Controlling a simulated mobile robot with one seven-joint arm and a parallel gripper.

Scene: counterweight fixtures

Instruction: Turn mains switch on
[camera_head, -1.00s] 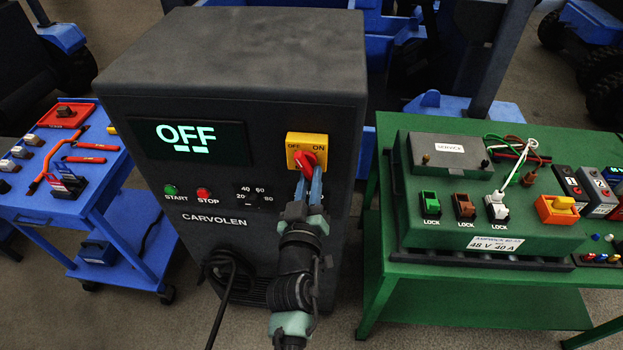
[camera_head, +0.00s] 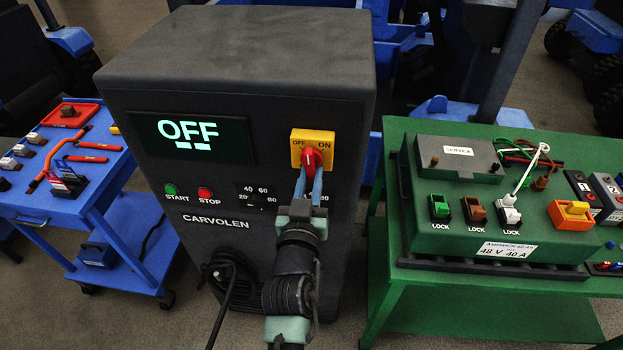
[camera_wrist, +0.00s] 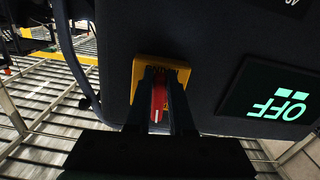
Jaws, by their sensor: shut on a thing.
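The mains switch is a red knob (camera_head: 311,159) on a yellow plate (camera_head: 327,142) at the upper right of the dark cabinet's front. The plate is marked OFF at left and ON at right. The knob stands roughly upright, between the two marks. My gripper (camera_head: 310,176) reaches up from below and is shut on the red knob. In the wrist view the red knob (camera_wrist: 158,104) sits between the two dark fingers, with the yellow plate (camera_wrist: 139,75) behind. The cabinet's display (camera_head: 190,137) reads OFF. The fingers hide the knob's sides.
The cabinet (camera_head: 225,80) has a green START button (camera_head: 171,189), a red STOP button (camera_head: 205,193) and a dial partly behind my gripper. A green bench (camera_head: 420,310) with a charger stands close at right. A blue cart (camera_head: 110,215) with tools stands at left.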

